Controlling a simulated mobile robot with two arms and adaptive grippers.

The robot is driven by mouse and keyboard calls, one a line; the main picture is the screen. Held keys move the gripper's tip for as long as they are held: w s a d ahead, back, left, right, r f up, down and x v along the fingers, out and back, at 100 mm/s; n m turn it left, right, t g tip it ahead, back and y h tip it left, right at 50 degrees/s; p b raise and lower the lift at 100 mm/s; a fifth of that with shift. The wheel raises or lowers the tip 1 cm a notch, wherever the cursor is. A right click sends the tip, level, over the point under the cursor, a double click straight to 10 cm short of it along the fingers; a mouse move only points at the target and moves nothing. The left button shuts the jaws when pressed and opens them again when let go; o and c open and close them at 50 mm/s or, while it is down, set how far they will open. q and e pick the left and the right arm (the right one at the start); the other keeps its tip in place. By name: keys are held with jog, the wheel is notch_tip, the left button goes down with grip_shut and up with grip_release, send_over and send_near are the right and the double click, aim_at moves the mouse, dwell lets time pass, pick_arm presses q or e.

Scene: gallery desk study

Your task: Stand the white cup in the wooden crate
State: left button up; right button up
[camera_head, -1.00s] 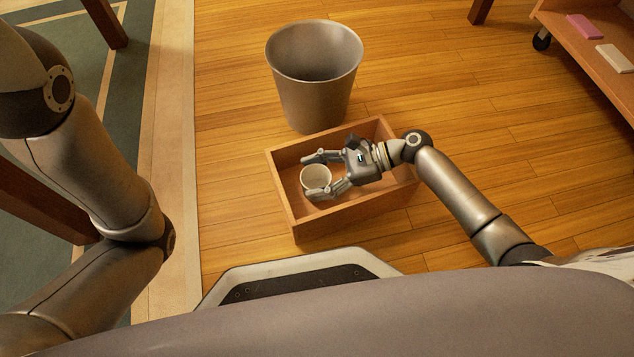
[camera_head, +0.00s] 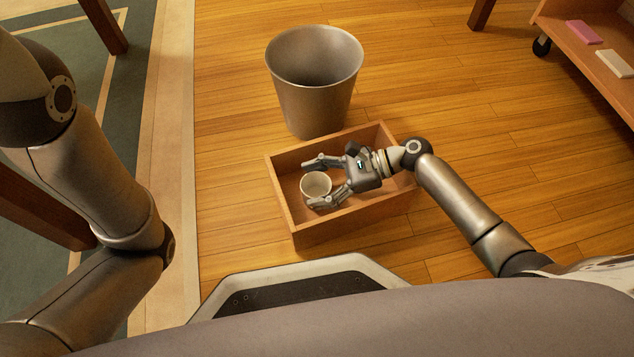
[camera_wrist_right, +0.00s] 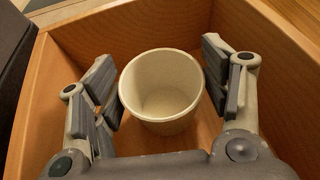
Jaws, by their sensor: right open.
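The white cup (camera_head: 316,185) stands upright inside the wooden crate (camera_head: 283,206), toward its left end. In the right wrist view the cup (camera_wrist_right: 161,88) is between the open fingers, with a gap showing on both sides, and its empty inside faces the camera. The crate's wooden wall (camera_wrist_right: 130,28) shows behind it. My right gripper (camera_head: 318,182) is open and reaches into the crate from the right, its fingers on either side of the cup. My left gripper is out of view; only my left arm shows at the left.
A grey metal bin (camera_head: 314,95) stands on the wooden floor just behind the crate. Floor right of the crate is clear.

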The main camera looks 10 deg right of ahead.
jog(key=p+v, duration=0.6)
jog(key=v, duration=0.6)
jog(key=shift+p, duration=0.4)
